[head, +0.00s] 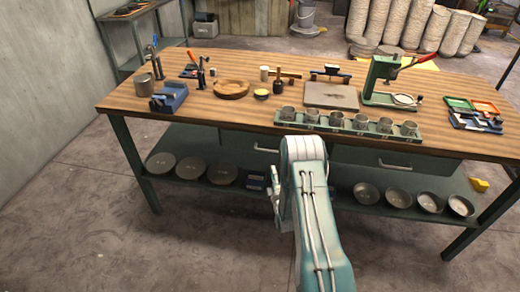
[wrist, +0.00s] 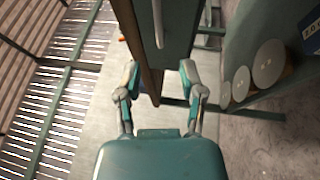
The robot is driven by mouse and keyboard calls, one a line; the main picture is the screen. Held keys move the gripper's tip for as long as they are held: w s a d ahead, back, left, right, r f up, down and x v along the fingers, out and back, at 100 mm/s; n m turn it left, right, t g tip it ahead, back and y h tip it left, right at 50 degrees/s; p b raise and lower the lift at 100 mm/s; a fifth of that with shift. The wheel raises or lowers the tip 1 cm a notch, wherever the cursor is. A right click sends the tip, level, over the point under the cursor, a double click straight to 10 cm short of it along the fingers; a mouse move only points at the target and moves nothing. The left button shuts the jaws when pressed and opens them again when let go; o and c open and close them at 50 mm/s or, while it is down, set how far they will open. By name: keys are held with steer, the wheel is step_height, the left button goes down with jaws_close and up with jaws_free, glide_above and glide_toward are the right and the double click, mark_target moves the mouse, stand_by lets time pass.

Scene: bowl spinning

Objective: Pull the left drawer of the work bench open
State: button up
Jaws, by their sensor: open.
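The work bench (head: 200,113) has a wooden top and green frame. Its left drawer (head: 236,142) is a dark green front under the top, partly hidden by my arm in the head view; it looks shut. Its pale bar handle (head: 265,150) shows just left of my arm. In the wrist view the drawer front (wrist: 182,35) and handle (wrist: 158,22) are at the top, beyond my fingertips. My gripper (wrist: 159,75) is open and empty, its fingers apart either side of the bench edge in that view. I see no contact with the handle. The head view mostly hides my gripper.
The right drawer (head: 400,160) has its own handle (head: 394,165). Metal cups (head: 335,119) line the top's front edge. Floor in front is clear.

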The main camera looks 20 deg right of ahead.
mark_target(269, 151)
steer(key=x, duration=1)
steer(key=shift+w+d, duration=0.15)
steer(key=shift+d, duration=0.05)
steer(key=shift+w+d, duration=0.15)
steer(key=shift+d, duration=0.15)
steer(key=shift+c, duration=0.3)
steer(key=c, duration=0.5)
steer(key=shift+a, duration=0.1)
jaws_close()
